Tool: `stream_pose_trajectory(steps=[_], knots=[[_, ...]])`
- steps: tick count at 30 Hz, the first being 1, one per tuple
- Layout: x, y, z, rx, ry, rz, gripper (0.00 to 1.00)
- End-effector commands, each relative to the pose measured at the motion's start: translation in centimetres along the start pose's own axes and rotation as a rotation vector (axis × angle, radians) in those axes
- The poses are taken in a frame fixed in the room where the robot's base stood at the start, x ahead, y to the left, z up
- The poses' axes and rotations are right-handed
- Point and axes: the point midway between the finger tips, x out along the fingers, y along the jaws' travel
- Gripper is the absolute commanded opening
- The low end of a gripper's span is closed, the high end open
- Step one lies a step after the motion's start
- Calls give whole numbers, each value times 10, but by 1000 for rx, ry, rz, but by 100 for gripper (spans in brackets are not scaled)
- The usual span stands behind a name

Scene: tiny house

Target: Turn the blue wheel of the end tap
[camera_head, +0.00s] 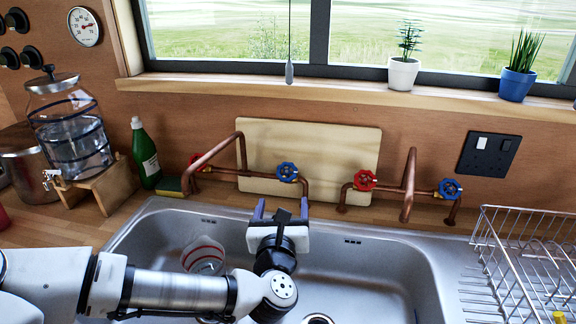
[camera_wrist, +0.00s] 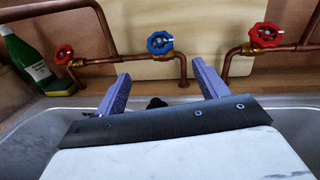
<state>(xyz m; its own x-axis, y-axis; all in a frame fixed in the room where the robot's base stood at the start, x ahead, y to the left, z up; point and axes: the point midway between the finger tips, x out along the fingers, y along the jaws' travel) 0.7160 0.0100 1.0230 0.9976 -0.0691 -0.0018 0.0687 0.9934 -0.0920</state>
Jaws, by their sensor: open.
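Two copper taps stand behind the sink. The right-hand tap has a blue wheel (camera_head: 450,189) at its right end and a red wheel (camera_head: 365,180). The left-hand tap has a blue wheel (camera_head: 287,172) on its right side and a red wheel (camera_head: 196,159) at its left. My gripper (camera_head: 281,208) is open and empty over the sink's back edge, just in front of the left tap's blue wheel and apart from it. In the wrist view, that blue wheel (camera_wrist: 160,42) lies beyond and between the purple fingers (camera_wrist: 161,73). The right tap's blue wheel is out of the wrist view.
The steel sink (camera_head: 350,262) holds a clear, red-striped vessel (camera_head: 204,255). A wooden board (camera_head: 340,150) leans behind the taps. A green bottle (camera_head: 146,155) and a sponge (camera_head: 173,187) stand left. A wire dish rack (camera_head: 530,255) stands right. Copper spouts project forward over the sink side.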

Motion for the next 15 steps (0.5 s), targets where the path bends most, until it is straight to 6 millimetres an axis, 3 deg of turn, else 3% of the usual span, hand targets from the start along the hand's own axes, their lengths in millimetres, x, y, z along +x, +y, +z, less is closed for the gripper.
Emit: stream_pose_trajectory(steps=[10, 15], knots=[[28, 0, -6, 2, -4, 0, 72], [68, -2, 1, 0, -2, -2, 72]])
